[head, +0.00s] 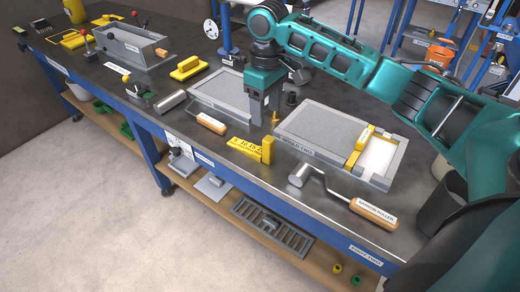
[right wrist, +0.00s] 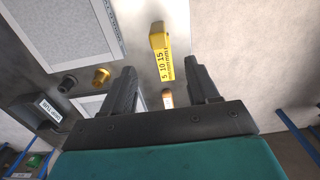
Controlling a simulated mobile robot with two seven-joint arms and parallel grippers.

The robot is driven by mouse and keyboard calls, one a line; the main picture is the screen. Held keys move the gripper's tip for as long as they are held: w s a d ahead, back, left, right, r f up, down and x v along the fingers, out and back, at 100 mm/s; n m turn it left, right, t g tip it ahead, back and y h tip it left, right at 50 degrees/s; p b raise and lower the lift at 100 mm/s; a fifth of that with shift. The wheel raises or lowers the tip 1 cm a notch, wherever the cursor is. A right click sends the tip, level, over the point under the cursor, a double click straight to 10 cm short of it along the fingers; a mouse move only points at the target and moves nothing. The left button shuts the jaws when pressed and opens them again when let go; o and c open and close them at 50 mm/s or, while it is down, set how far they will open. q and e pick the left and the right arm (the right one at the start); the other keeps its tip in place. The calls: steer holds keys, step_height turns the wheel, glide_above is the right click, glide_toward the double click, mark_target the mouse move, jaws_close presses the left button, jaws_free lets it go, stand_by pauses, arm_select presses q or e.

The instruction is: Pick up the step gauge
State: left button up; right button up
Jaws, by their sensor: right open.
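The step gauge (head: 252,149) is a yellow stepped block with black numbers, lying near the front edge of the bench between two grey trays. In the right wrist view the gauge (right wrist: 160,50) lies beyond the fingertips, in line with the gap between them. My right gripper (head: 258,119) points down over the bench, just behind the gauge in the head view. Its jaws (right wrist: 160,75) are open with nothing held. My left gripper is not in view.
Grey trays (head: 283,142) flank the gauge. A narrow roller (head: 372,212) with a wooden handle lies at front right; another wooden handle (head: 211,123) is left of the gauge. A small brass piece (head: 275,117) stands close to my right gripper. The bench's front edge (head: 220,160) is near.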

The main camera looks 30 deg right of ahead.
mark_target(265, 145)
step_height(265, 145, down, 7)
steer(key=shift+f+b, duration=0.15)
steer(key=shift+b, duration=0.25)
steer(key=f, duration=0.5)
steer(key=shift+w+f+b, duration=0.15)
steer(key=shift+w+b, duration=0.05)
steer(key=shift+b, duration=0.2)
steer(key=c, duration=1.1)
steer(key=shift+o, duration=0.2)
